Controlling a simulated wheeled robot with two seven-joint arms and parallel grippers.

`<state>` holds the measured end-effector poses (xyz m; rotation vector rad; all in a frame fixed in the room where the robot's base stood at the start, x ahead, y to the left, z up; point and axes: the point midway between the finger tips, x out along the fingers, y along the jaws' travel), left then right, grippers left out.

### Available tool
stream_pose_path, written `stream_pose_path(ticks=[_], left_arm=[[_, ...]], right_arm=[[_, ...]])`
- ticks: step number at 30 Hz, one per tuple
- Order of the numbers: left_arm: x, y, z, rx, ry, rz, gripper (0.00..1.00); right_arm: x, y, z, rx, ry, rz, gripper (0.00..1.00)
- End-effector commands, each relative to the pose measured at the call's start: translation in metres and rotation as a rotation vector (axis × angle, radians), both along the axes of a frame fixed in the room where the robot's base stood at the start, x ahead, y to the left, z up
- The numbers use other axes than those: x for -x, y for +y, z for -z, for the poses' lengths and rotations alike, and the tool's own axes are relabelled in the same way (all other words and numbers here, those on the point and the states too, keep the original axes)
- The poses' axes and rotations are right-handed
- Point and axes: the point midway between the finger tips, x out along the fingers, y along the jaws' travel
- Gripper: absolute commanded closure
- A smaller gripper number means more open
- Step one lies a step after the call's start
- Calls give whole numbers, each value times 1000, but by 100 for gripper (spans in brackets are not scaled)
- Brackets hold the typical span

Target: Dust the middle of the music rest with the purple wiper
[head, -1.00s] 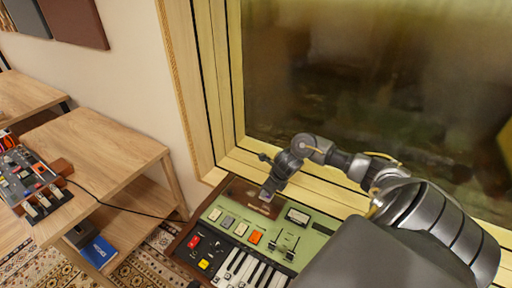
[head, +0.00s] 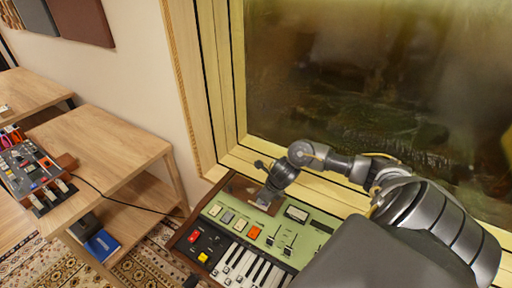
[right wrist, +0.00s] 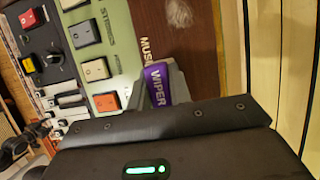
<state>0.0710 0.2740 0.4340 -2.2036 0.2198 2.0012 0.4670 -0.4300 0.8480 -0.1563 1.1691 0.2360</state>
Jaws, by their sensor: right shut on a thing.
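The music rest (head: 236,184) is a dark brown wooden panel along the back of a green keyboard. It also shows in the right wrist view (right wrist: 180,25), with a pale dusty patch on its right part. My right gripper (head: 265,199) is over the rest, near its front edge. It is shut on the purple wiper (right wrist: 164,84), which has "WIPER" written on it. The wiper's lower end is hidden, so I cannot tell whether it touches the rest. My left gripper is not in view.
The keyboard (head: 228,219) has coloured buttons, sliders and piano keys in front of the rest. A wooden window frame (head: 225,163) rises close behind it. A wooden side table (head: 112,150) with a pedalboard (head: 35,178) stands at the left. A black cable runs from there towards the keyboard.

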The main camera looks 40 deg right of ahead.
Motion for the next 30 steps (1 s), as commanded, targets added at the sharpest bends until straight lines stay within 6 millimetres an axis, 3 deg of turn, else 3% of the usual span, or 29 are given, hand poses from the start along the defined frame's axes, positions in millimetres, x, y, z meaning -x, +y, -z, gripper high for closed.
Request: stream_pose_path(ticks=[3, 6, 21, 30], left_arm=[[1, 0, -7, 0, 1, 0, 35], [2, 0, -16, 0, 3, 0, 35], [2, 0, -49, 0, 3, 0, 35], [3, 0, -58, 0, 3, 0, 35]], right_arm=[[3, 7, -5, -1, 1, 3, 100], [2, 5, -26, 3, -4, 3, 100], [6, 2, -68, 2, 0, 12, 100], [7, 1, -82, 2, 0, 14, 100]])
